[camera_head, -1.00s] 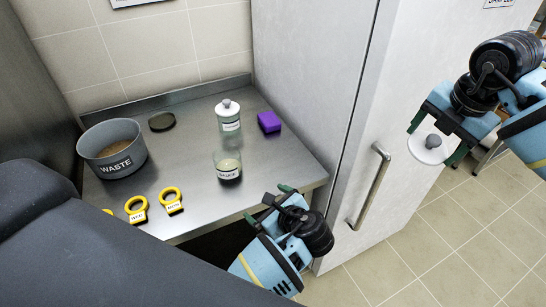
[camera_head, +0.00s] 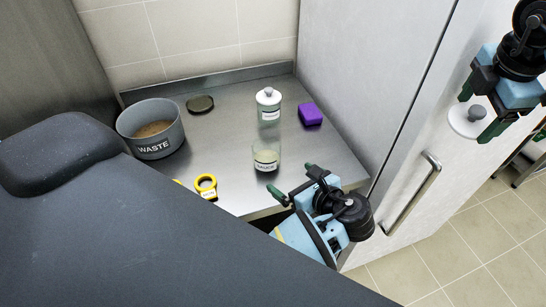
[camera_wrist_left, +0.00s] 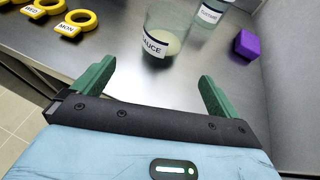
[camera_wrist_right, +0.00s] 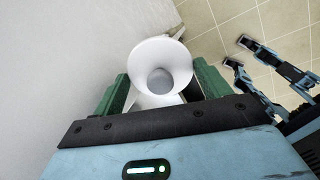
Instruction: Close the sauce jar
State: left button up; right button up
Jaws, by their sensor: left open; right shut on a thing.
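The sauce jar (camera_head: 266,157) is clear glass with a SAUCE label and pale contents, and stands upright and uncovered on the steel counter. It also shows in the left wrist view (camera_wrist_left: 165,40), just beyond the fingertips. My left gripper (camera_head: 293,184) is open and empty at the counter's front edge, close to the jar. My right gripper (camera_head: 484,112) is shut on a white lid with a grey knob (camera_head: 470,118), held in the air before the tall cabinet, well right of the jar. The lid also shows in the right wrist view (camera_wrist_right: 158,62).
A second, lidded jar (camera_head: 269,106) stands behind the sauce jar, with a purple sponge (camera_head: 311,114) to its right. A grey WASTE pot (camera_head: 151,130), a dark round lid (camera_head: 200,104) and yellow rings (camera_head: 206,186) lie to the left. The cabinet handle (camera_head: 412,194) protrudes at right.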

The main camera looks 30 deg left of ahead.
aim_at(275, 164)
pick_arm(q)
jog(key=x, duration=0.6)
jog(key=shift+w+a+f, duration=0.1)
jog(key=shift+w+a, duration=0.1)
jog(key=shift+a, duration=0.15)
jog(key=shift+a, duration=0.1)
jog(key=x, duration=0.5)
jog(key=shift+w, duration=0.3)
pick_arm(e)
jog(key=shift+a+r, duration=0.1)
jog(key=shift+r, duration=0.05)
pick_arm(q)
jog(key=c, duration=1.5)
jog(key=shift+w+r, duration=0.1)
jog(key=shift+r, duration=0.1)
